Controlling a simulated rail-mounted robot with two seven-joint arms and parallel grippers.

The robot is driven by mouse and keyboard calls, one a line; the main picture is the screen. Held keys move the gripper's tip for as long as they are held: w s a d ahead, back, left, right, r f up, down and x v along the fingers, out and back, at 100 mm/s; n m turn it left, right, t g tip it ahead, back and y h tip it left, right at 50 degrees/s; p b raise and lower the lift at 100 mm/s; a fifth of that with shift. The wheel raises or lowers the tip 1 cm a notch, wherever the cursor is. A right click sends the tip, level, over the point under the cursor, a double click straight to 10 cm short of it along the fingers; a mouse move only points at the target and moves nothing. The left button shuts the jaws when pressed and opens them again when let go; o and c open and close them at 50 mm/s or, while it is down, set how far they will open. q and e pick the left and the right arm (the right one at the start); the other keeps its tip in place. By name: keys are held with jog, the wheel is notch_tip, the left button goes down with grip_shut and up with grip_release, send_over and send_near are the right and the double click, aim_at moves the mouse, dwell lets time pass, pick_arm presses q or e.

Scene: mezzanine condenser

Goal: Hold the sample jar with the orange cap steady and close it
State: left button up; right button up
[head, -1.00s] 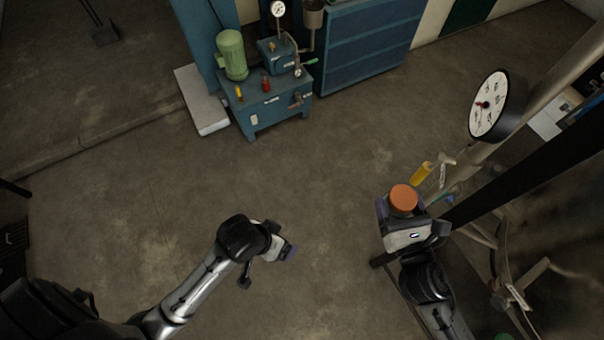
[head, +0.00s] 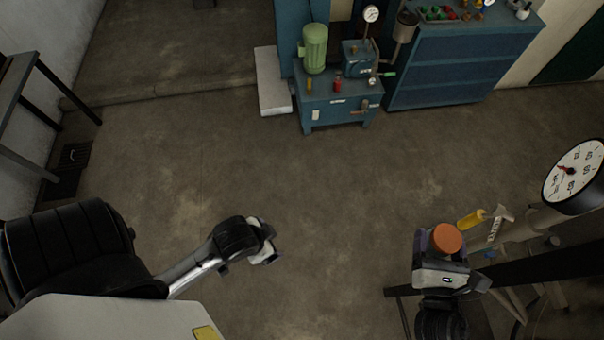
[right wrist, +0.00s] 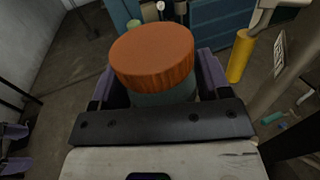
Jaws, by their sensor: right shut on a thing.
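The sample jar with the orange cap (head: 447,238) is held in my right gripper (head: 438,242) at the lower right of the head view. In the right wrist view the orange cap (right wrist: 153,55) sits on top of the greenish jar body (right wrist: 165,97), between the purple-padded fingers. Whether the cap is tight cannot be told. The lower jar is hidden by the gripper. My left gripper (head: 266,246) is far to the left of the jar, over bare floor. It is small and seen from above, and its finger gap is not clear.
A pipe with a yellow-handled valve (head: 471,218) and a large round gauge (head: 574,172) stand close right of the jar. A blue pump unit (head: 340,100) with a green motor and a blue cabinet (head: 450,75) stand at the back. The floor between my grippers is clear.

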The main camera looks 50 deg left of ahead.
jog(key=shift+f, duration=0.1)
jog(key=w+d+f+m+t+h+b, duration=0.1)
jog(key=d+f+b, duration=0.3)
jog(key=f+b, duration=0.45)
jog(key=w+d+f+m+h+b, duration=0.1)
jog(key=d+f+b, duration=0.2)
jog(key=f+b, duration=0.55)
jog(key=w+d+f+t+h+b, duration=0.1)
jog(key=d+f+b, duration=0.3)
jog(key=f+b, duration=0.5)
jog(key=w+d+f+m+h+b, duration=0.1)
jog(key=w+d+m+h+b, duration=0.1)
jog(key=d, duration=0.4)
jog(key=w+d+f+m+t+h+b, duration=0.1)
jog(key=w+d+f+h+b, duration=0.1)
jog(key=d, duration=0.5)
jog(key=w+d+f+m+t+h+b, duration=0.1)
jog(key=w+d+m+h+b, duration=0.1)
jog(key=d, duration=0.4)
jog(key=shift+w+d+f+m+h+b, duration=0.35)
jog(key=shift+w+h+b, duration=0.2)
jog(key=shift+h, duration=0.45)
notch_tip(320, 180, down, 6)
jog(key=b, duration=0.2)
jog(key=shift+f, duration=0.1)
